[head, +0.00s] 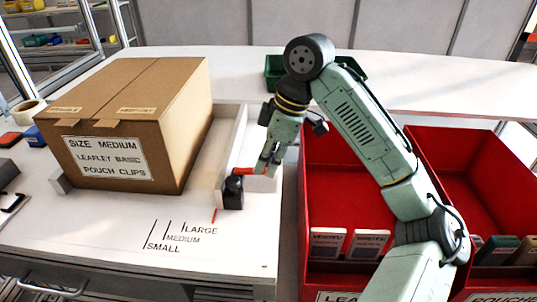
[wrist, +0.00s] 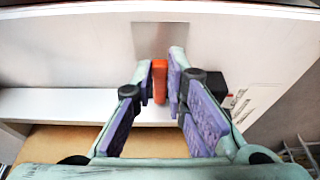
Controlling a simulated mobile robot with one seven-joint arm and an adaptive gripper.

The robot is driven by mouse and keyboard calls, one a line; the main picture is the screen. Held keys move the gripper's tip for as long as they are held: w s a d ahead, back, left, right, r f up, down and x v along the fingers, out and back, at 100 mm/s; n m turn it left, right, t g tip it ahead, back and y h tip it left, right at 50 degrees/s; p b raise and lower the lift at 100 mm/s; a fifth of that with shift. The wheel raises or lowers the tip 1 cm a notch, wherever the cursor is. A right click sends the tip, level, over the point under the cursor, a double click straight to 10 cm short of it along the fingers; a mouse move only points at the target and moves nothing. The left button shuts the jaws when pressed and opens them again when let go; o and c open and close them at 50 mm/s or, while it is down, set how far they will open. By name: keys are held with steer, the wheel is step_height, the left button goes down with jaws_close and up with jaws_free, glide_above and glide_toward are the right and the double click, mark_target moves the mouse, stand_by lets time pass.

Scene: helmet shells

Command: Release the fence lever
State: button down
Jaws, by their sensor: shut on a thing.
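The fence lever is a red-orange handle (head: 250,170) on a black block (head: 232,192) at the near end of the white fence (head: 234,150). My gripper (head: 270,165) is at the lever, to the right of the black block. In the wrist view the orange lever (wrist: 160,80) stands between the two fingertips (wrist: 161,85), and the gripper is shut on it. The fence stands on the table to the right of a cardboard box (head: 125,115) labelled size medium. A small red pointer (head: 214,215) shows near the fence's foot, by the SMALL, MEDIUM and LARGE marks (head: 180,235).
Two red bins (head: 345,195) stand at the right, holding small packs (head: 368,243). A green tray (head: 275,68) lies at the back. Tape (head: 27,110) and small items lie left of the box. The table front around the size marks is clear.

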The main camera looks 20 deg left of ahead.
mark_target(243, 169)
steer(key=r+h+p, duration=0.1)
steer(key=p, duration=0.2)
steer(key=r+h+p, duration=0.1)
steer(key=p, duration=0.2)
steer(key=shift+s+a+r+t, duration=0.15)
steer(key=shift+a+r+t, duration=0.25)
steer(key=h+p, duration=0.1)
steer(key=p, duration=0.1)
steer(key=a+h+p, duration=0.1)
steer(key=h+p, duration=0.1)
steer(key=shift+s+a+r+t+p, duration=0.1)
steer(key=shift+r+t+p, duration=0.3)
steer(key=shift+s+a+r+t+h+p, duration=0.15)
steer(key=shift+a+h+p, duration=0.15)
steer(key=shift+h, duration=0.3)
steer(key=shift+a+f+t+h+p, duration=0.1)
steer(key=shift+a+t+h+p, duration=0.1)
steer(key=shift+a+h, duration=0.3)
steer(key=shift+s+a+r+t+h, duration=0.1)
steer(key=shift+s+a+t+h, duration=0.2)
steer(key=shift+h, duration=0.45)
steer(key=shift+w+a+r+t+h, duration=0.1)
steer(key=shift+a+h, duration=0.25)
steer(key=shift+h, duration=0.4)
steer(key=shift+s, duration=0.1)
steer(key=c, duration=1.6)
jaws_free()
steer(key=shift+a, duration=0.1)
